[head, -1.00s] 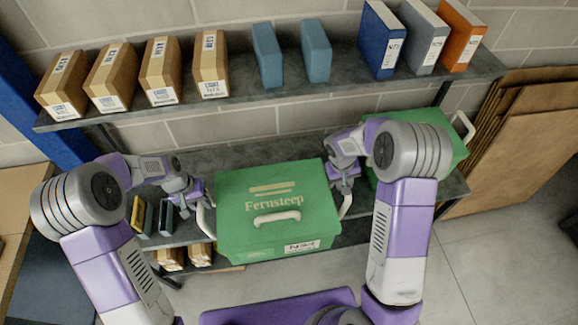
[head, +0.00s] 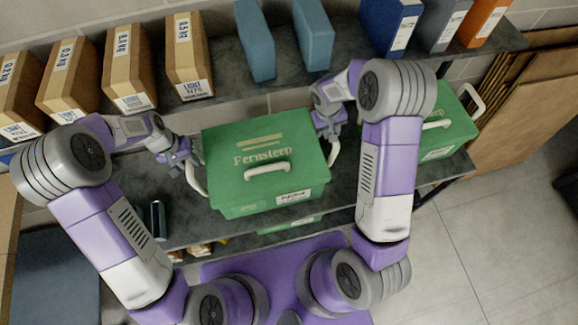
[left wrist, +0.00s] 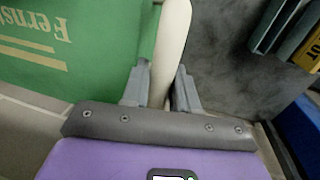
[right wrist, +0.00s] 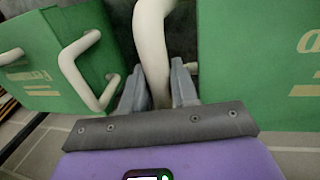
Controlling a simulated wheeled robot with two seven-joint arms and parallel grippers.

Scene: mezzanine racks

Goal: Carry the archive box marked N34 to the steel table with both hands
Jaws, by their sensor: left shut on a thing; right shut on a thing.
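The green archive box (head: 262,165) reads "Fernsteep" on its lid and N34 on its front label. It is upright, in the middle of the head view, in front of the rack. My left gripper (head: 188,162) is shut on the white handle at the box's left end; the left wrist view shows that handle (left wrist: 172,50) between the fingers. My right gripper (head: 332,128) is shut on the handle at its right end; the right wrist view shows that handle (right wrist: 150,50) between the fingers. I cannot tell whether the box's underside touches the shelf. The steel table is not identifiable here.
Another green box (head: 445,125) stands to the right on the middle shelf (head: 345,200). Cartons (head: 188,60), blue-grey blocks (head: 255,45) and binders (head: 390,25) line the upper shelf close behind. Flat cardboard (head: 520,110) leans at right. The floor (head: 460,240) at lower right is clear.

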